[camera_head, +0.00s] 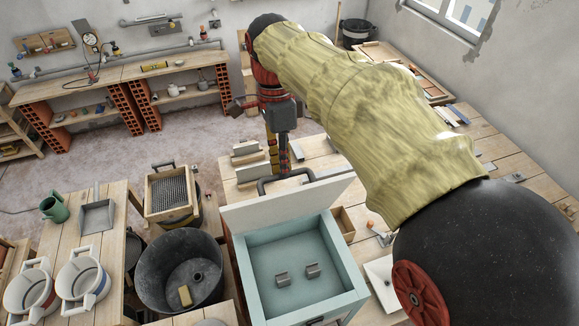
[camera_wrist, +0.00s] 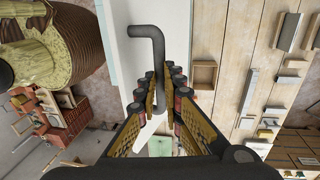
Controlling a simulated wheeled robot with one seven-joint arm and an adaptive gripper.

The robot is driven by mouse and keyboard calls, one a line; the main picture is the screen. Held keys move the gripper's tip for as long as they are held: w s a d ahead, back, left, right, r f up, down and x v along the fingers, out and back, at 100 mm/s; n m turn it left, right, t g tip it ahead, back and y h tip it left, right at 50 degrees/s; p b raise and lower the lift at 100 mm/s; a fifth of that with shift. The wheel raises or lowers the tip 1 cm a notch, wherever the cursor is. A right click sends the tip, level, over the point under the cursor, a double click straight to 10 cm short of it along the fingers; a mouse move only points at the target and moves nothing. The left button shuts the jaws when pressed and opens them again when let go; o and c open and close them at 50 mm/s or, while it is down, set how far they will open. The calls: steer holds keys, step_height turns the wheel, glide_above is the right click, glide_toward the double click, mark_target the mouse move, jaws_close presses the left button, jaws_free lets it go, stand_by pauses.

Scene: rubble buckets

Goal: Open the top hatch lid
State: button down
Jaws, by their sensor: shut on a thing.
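The top hatch is a teal box (camera_head: 247,262) with a white lid (camera_head: 290,206) at its far edge. The lid stands raised and tilted, so the inside shows, with two small grey metal pieces (camera_head: 282,279) on its floor. A dark grey bar handle (camera_head: 306,174) sits on the lid; its bent bar also shows in the wrist view (camera_wrist: 146,31). My gripper (camera_head: 278,165) is behind the lid's upper edge. In the wrist view my gripper (camera_wrist: 163,85) is shut on the handle, with a finger on each side of the bar.
A black tub (camera_head: 160,262) and a sieve box (camera_head: 172,192) stand left of the hatch. Two white buckets (camera_head: 83,278) are on the left table. A wooden worktop (camera_head: 520,190) with loose pieces lies to the right. Open floor (camera_head: 90,165) is behind.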

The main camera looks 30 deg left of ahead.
steer(key=shift+f, duration=1.3)
steer(key=c, duration=2.3)
jaws_free()
steer(key=shift+h, duration=0.3)
steer(key=o, duration=0.3)
steer(key=shift+w+a+f, duration=0.15)
steer(key=shift+w+a, duration=0.5)
steer(key=shift+a, duration=0.1)
steer(key=shift+o, duration=0.8)
steer(key=shift+s+d+r, duration=0.45)
steer(key=shift+d, duration=0.05)
steer(key=w+v, duration=0.1)
steer(key=v, duration=1.1)
steer(key=shift+a+f, duration=0.15)
steer(key=shift+a, duration=0.05)
steer(key=shift+s, duration=0.1)
